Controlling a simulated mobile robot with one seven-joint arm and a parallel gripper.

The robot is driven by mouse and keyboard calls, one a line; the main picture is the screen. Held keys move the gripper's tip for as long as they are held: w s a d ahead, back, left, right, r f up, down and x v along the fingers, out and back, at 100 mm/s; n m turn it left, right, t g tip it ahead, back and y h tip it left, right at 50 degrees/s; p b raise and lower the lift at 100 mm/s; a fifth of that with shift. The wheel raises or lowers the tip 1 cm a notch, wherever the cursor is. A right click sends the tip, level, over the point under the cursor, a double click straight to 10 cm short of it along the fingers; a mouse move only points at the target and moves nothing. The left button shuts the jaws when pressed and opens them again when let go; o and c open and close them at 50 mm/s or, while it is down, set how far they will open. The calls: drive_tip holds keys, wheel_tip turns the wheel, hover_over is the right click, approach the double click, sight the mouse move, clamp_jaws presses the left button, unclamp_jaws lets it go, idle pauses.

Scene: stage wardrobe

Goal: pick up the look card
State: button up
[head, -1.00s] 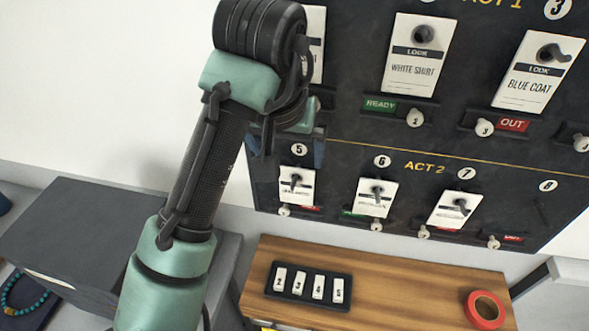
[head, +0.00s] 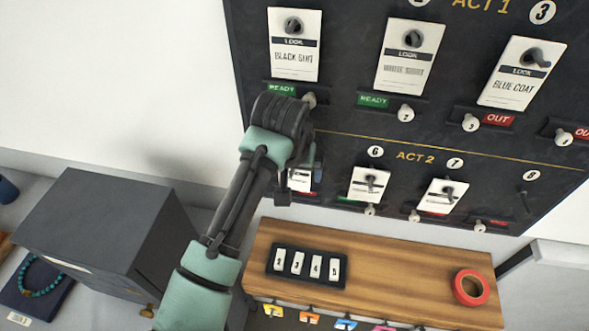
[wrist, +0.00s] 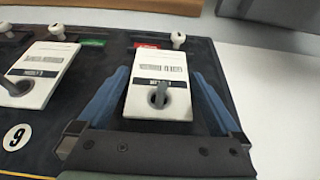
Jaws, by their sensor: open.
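Several white look cards hang on hooks on a dark board; which one the task means is not marked. In the head view this card (head: 300,181) is partly hidden by my arm, in the lower row left of number 6. My gripper (wrist: 159,78) is open, one blue finger on each side of the card; whether they touch it I cannot tell. It also shows at the board in the head view (head: 310,176).
A neighbouring card (wrist: 42,78) hangs close by at number 6. Knobs and READY or OUT tags line the board. Below stands a wooden box (head: 390,272) with a number tray (head: 309,283) and red tape roll (head: 472,287). A grey box (head: 95,225) stands left.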

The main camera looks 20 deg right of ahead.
drive_tip(key=c, duration=1.1)
drive_tip(key=shift+r, duration=0.15)
